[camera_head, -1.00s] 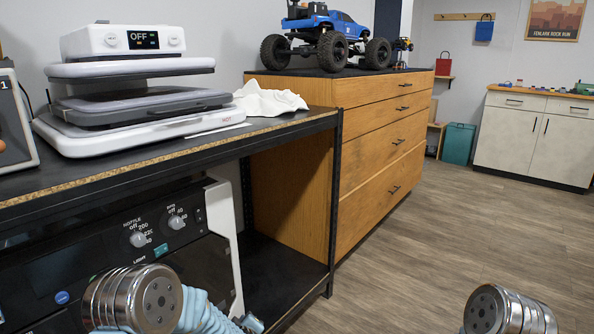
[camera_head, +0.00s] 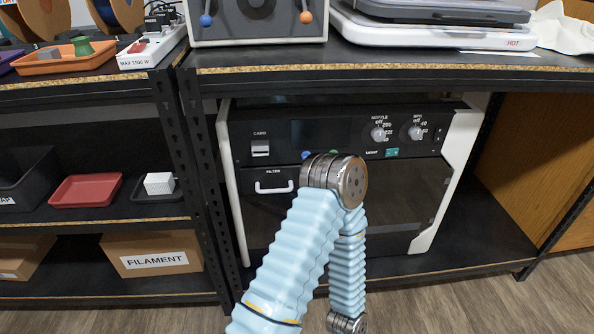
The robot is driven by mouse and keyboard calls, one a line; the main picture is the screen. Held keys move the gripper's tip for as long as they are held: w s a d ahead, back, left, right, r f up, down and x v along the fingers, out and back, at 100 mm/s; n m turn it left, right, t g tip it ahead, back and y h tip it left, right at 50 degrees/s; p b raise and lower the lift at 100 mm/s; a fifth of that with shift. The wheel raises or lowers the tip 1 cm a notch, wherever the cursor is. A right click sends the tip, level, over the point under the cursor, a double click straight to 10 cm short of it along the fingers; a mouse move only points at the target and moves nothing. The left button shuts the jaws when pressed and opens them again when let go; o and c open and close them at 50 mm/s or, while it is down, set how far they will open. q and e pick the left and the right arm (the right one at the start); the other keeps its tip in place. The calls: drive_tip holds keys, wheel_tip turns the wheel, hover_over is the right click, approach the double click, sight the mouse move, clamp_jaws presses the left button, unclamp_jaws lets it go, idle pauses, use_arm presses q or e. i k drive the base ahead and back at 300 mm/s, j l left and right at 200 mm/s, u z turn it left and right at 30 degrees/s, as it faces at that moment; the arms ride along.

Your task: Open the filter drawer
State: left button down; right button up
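The filter drawer (camera_head: 268,180) is a small dark front marked "FILTER" with a white bar handle, low on the left of a black and white machine under the bench. It looks closed, flush with the panel around it. One of my arms, in a light blue ribbed sleeve, rises from the bottom edge. Its metal joint stands in front of the machine just right of the drawer, hiding part of the panel. The arm then bends back down to another metal joint at the bottom edge. No gripper fingers show.
The machine (camera_head: 322,131) has a card slot and two knobs and stands on a low black shelf. The workbench top (camera_head: 420,65) overhangs it. A shelf rack with a "FILAMENT" box (camera_head: 155,256) stands at left. Wood floor (camera_head: 460,304) is clear in front.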

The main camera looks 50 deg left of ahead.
sight(254, 179)
drive_tip(key=u, duration=1.75)
